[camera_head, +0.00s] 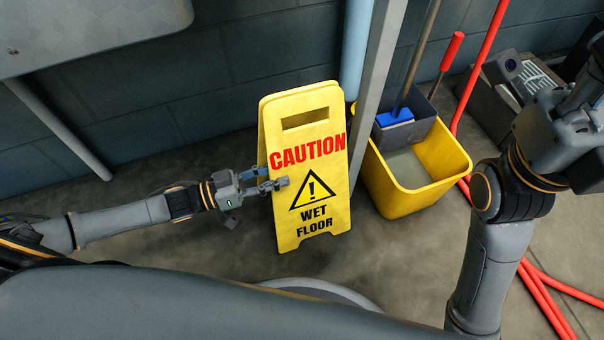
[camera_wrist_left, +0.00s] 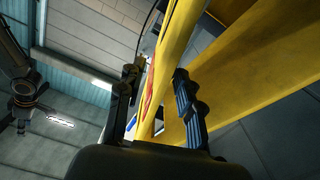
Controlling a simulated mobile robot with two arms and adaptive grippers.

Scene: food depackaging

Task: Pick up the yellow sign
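The yellow sign (camera_head: 325,215) stands upright on the floor as a folded A-frame, with "CAUTION WET FLOOR" on its front panel. My left gripper (camera_head: 268,180) is at the left edge of this panel, at about mid-height. One finger shows in front of the panel. In the left wrist view, the two fingers of the left gripper (camera_wrist_left: 157,72) stand apart on either side of the yellow panel (camera_wrist_left: 178,35). A gap shows between the panel and the left finger; whether the other finger touches is unclear. My right arm shows at the right, but its gripper is out of view.
A yellow mop bucket (camera_head: 405,203) with a grey wringer (camera_head: 413,130) stands close to the sign's right. A grey post (camera_head: 374,90) rises behind the sign. Red hoses (camera_head: 545,290) lie on the floor at right. A grey wall (camera_head: 240,60) is behind; floor left of the sign is clear.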

